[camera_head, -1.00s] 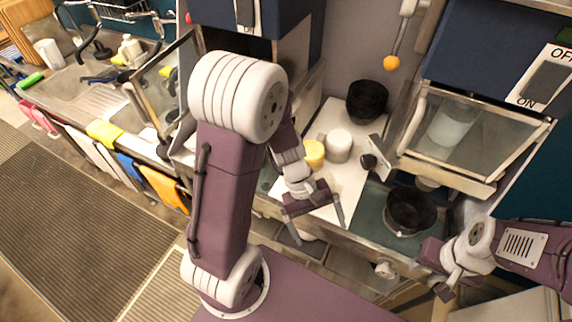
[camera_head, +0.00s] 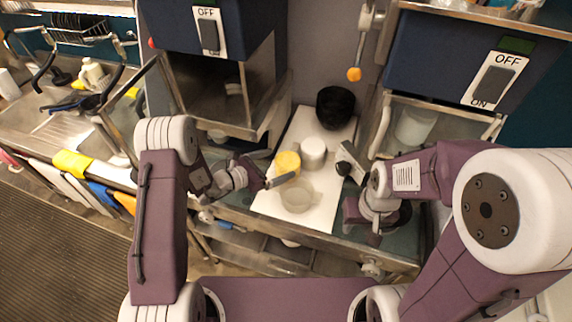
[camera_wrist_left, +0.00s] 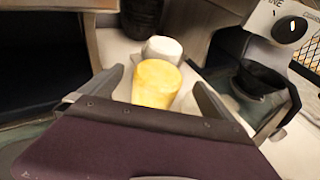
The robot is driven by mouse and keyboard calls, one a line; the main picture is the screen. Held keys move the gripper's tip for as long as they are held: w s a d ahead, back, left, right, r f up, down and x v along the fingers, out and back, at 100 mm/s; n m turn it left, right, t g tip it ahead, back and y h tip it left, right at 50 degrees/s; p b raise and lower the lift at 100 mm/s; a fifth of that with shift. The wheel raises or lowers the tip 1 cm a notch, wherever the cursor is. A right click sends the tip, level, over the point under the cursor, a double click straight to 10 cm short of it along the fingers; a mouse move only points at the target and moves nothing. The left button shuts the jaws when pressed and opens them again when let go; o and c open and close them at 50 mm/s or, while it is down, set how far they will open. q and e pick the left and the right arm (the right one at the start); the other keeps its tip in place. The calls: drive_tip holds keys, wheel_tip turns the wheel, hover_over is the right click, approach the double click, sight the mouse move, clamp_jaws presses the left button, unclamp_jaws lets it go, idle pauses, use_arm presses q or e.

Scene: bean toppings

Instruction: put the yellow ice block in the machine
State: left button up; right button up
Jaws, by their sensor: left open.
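The yellow ice block (camera_head: 287,162) stands on the white board (camera_head: 268,203), touching or close to the white block (camera_head: 312,152). In the left wrist view the yellow block (camera_wrist_left: 156,84) is in front of the white one (camera_wrist_left: 162,48). My left gripper (camera_head: 268,168) is open beside the yellow block, with its fingers (camera_wrist_left: 163,86) on either side of the block's line in the wrist view. I cannot tell whether they touch it. The left machine (camera_head: 225,32) has an open chamber and an OFF/ON switch. My right gripper (camera_head: 362,205) is before the right machine (camera_head: 435,60); its fingers are unclear.
A translucent cup (camera_head: 297,197) stands at the front of the board, and a black bowl (camera_head: 336,104) at the back. A knob panel (camera_head: 350,160) juts out right of the blocks. The left machine's glass door (camera_head: 155,98) stands open. A cluttered sink lies far left.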

sight(286, 160)
use_arm(q)
drive_tip(key=p+x, duration=0.2)
drive_tip(key=x, duration=0.3)
drive_tip(key=shift+p, duration=0.35)
drive_tip(key=shift+w+d+f, duration=0.1)
drive_tip(key=shift+w+f, duration=0.1)
drive_tip(key=shift+s, duration=0.1)
drive_tip(key=c, duration=1.1)
drive_tip(key=shift+r, duration=0.1)
drive_tip(key=c, duration=0.9)
